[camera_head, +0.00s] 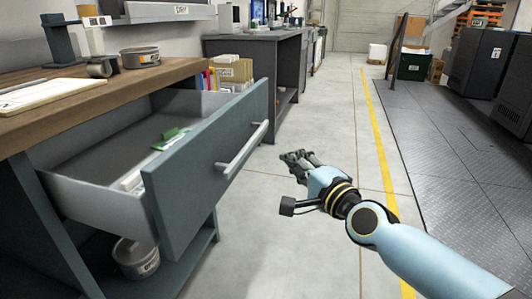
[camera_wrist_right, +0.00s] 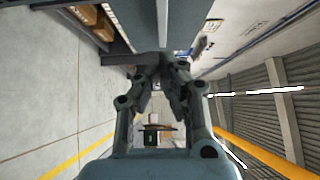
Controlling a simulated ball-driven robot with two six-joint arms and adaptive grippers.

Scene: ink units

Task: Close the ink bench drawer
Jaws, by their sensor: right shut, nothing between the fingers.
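The ink bench drawer (camera_head: 205,165) stands pulled well out of the bench (camera_head: 100,90) in the head view. Its grey-blue front carries a pale bar handle (camera_head: 243,150). Inside the drawer lie a green item (camera_head: 171,138) and a white item near the front panel. My right gripper (camera_head: 291,157) is to the right of the drawer front, apart from the handle in the head view. Its fingers are shut and empty; they also show in the right wrist view (camera_wrist_right: 163,82). My left gripper is not in view.
A round tin (camera_head: 140,57) and a white board (camera_head: 45,93) are on the bench top. Another tin (camera_head: 136,257) stands on the lower shelf. Pale floor (camera_head: 300,230) lies clear right of the drawer, with a yellow line (camera_head: 380,150) beyond.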

